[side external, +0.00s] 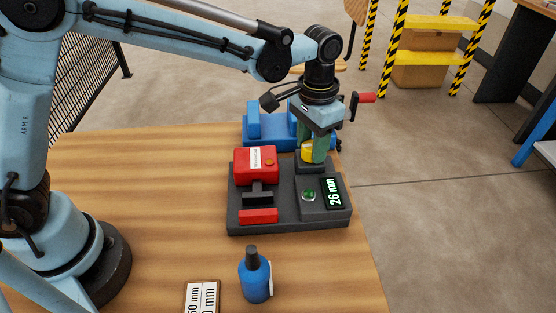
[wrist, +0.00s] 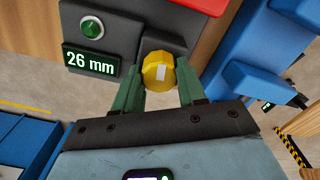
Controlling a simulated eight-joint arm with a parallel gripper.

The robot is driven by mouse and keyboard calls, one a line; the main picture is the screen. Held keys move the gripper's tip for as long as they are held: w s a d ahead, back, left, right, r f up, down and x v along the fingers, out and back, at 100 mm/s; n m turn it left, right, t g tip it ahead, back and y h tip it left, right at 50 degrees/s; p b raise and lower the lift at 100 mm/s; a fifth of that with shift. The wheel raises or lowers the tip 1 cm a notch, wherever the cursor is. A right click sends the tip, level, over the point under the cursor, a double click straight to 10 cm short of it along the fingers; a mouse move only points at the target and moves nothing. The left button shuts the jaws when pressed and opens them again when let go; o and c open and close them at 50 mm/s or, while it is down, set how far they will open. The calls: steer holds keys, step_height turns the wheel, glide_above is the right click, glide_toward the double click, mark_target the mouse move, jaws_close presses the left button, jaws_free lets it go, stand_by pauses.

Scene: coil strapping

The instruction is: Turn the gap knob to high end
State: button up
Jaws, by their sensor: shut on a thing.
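The gap knob (wrist: 156,72) is yellow with a white mark, on the dark grey panel of the machine (side external: 238,217). It also shows partly behind the fingers in the side view (side external: 307,152). My gripper (wrist: 159,80) has its green fingers on either side of the knob, shut on it; it comes down from above in the side view (side external: 314,150). The display (wrist: 91,62) reads 26 mm; it also shows in the side view (side external: 334,193). A green round button or knob (wrist: 92,27) sits beside the display.
A red block with a label (side external: 256,165) and a red bar (side external: 258,216) are on the machine. A blue vise-like device with a red-handled crank (side external: 262,130) stands behind.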

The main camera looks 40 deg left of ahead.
mark_target(311, 145)
steer(key=m, duration=1.2)
steer(key=shift+m, duration=0.4)
steer(key=m, duration=0.6)
steer(key=shift+s, duration=0.1)
steer(key=m, duration=0.6)
steer(key=shift+m, duration=0.4)
steer(key=o, duration=1.1)
steer(key=shift+c, duration=0.2)
steer(key=shift+r, duration=0.15)
step_height(311, 145, up, 12)
